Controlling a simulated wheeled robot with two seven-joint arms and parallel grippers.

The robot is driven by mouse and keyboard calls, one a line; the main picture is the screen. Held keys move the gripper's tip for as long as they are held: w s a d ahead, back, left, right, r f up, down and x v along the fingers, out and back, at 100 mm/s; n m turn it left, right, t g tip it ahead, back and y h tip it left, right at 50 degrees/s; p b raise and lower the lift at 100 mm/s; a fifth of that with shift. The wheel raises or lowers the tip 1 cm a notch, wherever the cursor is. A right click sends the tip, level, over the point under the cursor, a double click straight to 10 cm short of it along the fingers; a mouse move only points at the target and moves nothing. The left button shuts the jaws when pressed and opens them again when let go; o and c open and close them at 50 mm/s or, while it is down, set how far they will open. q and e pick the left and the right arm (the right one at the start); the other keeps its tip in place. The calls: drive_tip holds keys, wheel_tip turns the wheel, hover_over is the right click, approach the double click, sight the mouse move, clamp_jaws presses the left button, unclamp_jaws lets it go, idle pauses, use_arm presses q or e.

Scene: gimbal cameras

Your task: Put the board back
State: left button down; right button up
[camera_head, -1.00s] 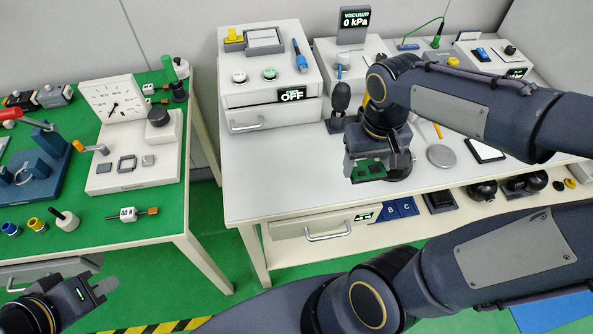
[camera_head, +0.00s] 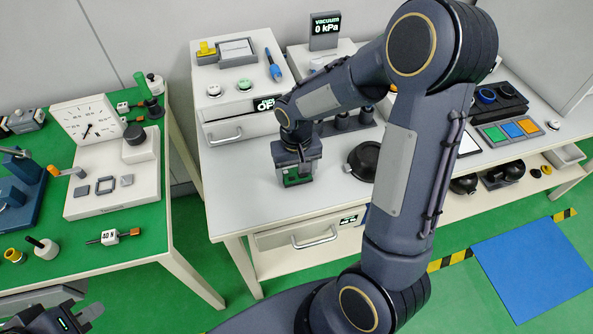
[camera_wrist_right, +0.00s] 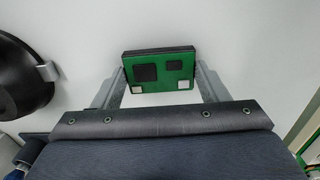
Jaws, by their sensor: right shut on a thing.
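The board is a small green circuit board (camera_wrist_right: 160,72) with dark and pale square chips and a dark edge. My right gripper (camera_wrist_right: 158,78) is shut on it, one finger at each side, in the right wrist view. In the head view the board (camera_head: 294,178) shows below my right gripper (camera_head: 297,168), over the white table near its front left part. I cannot tell whether the board touches the tabletop. My left gripper (camera_head: 78,318) is at the bottom left corner, partly cut off, and its fingers are not clear.
A white unit with a drawer (camera_head: 236,130) stands behind the board. A round black thing (camera_head: 365,160) is just right of it. The white tabletop (camera_head: 232,190) is clear to its left. A green bench (camera_head: 120,250) with instruments stands further left.

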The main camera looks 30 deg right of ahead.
drive_tip(key=shift+f, duration=0.3)
drive_tip(key=shift+f, duration=0.2)
drive_tip(key=o, duration=1)
drive_tip(key=shift+o, duration=0.2)
drive_tip(key=shift+r, duration=0.15)
